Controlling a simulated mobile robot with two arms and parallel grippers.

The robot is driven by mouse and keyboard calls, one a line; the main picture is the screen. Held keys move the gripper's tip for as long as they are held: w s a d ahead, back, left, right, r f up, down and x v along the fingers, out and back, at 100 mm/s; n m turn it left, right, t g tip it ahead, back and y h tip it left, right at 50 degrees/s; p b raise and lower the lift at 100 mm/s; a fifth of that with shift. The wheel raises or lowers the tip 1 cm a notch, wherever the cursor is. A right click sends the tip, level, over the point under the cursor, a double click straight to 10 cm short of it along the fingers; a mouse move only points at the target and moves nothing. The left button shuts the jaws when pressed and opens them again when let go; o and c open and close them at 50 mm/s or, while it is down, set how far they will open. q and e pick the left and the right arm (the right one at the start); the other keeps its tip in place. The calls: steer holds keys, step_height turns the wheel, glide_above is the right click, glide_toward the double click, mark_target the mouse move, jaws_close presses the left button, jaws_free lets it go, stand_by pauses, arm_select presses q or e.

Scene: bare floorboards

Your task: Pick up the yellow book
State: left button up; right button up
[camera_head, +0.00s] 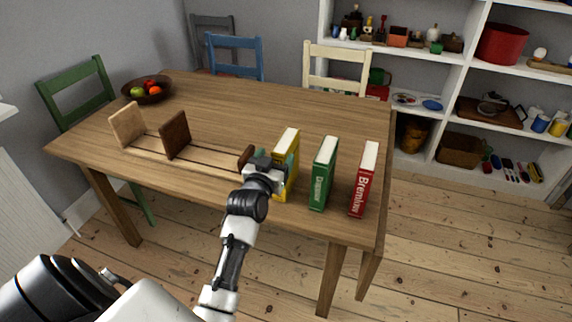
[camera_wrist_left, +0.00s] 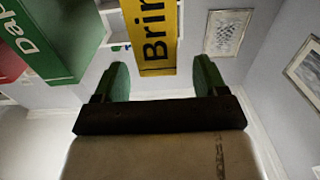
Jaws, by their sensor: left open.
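The yellow book (camera_head: 288,158) stands upright on the table near its front edge, spine toward me. My left gripper (camera_head: 270,162) is at the left of its spine in the head view and hides part of it. In the left wrist view the yellow spine (camera_wrist_left: 153,35) lines up with the gap between the green fingertips (camera_wrist_left: 163,78). The gripper is open, with clear space on both sides of the book. I cannot tell how far the fingers reach along it. My right gripper is not in view.
A green book (camera_head: 323,175) and a red book (camera_head: 363,180) stand to the right on the wooden table (camera_head: 240,110). A bookend rack (camera_head: 174,136) is at the left. A fruit bowl (camera_head: 147,92) is at the far left. The table's middle is clear.

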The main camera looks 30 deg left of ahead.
mark_target(282, 145)
arm_select(q)
steer(key=x, duration=0.5)
steer(key=shift+w, duration=0.15)
steer(key=shift+d, duration=0.1)
jaws_close()
stand_by(0.4)
